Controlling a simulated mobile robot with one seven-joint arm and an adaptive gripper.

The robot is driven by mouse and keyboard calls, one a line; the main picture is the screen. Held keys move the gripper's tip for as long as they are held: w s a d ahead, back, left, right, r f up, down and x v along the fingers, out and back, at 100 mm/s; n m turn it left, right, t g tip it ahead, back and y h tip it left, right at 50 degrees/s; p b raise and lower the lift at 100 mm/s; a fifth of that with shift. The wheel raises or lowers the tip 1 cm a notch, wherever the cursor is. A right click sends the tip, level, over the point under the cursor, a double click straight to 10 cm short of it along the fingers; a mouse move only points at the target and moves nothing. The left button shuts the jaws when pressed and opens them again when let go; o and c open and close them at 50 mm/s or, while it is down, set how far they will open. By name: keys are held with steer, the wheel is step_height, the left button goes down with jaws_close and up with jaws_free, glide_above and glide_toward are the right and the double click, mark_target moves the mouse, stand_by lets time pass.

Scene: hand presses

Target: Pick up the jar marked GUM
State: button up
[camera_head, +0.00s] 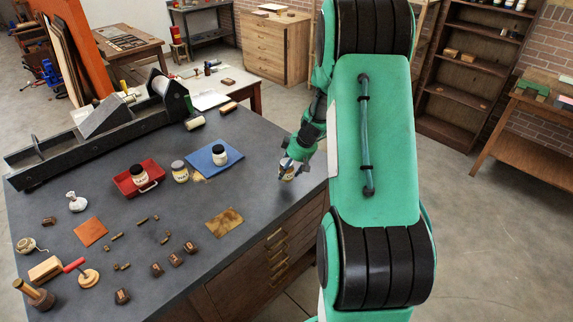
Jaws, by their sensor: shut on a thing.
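My gripper (291,163) is at the right part of the dark worktop, close to its edge. It is shut on a small pale jar (288,174), which is partly hidden by the fingers. I cannot read that jar's label, nor tell whether it touches the worktop. Three similar jars stand to the left: one jar (139,175) in a red tray, one jar (180,172) with a greyish lid on the bare top, and one jar (219,156) on a blue mat. Their labels are too small to read for sure.
The red tray (152,184) and blue mat (206,165) lie mid-worktop. A long press (110,125) fills the back left. A patterned plate (223,223) lies at front right, and several small blocks (157,269) at the front. The worktop between the plate and my gripper is clear.

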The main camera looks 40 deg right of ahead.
steer(key=shift+s+a+r, duration=0.1)
steer(key=shift+s+a, duration=0.4)
steer(key=shift+s, duration=0.25)
stand_by(0.4)
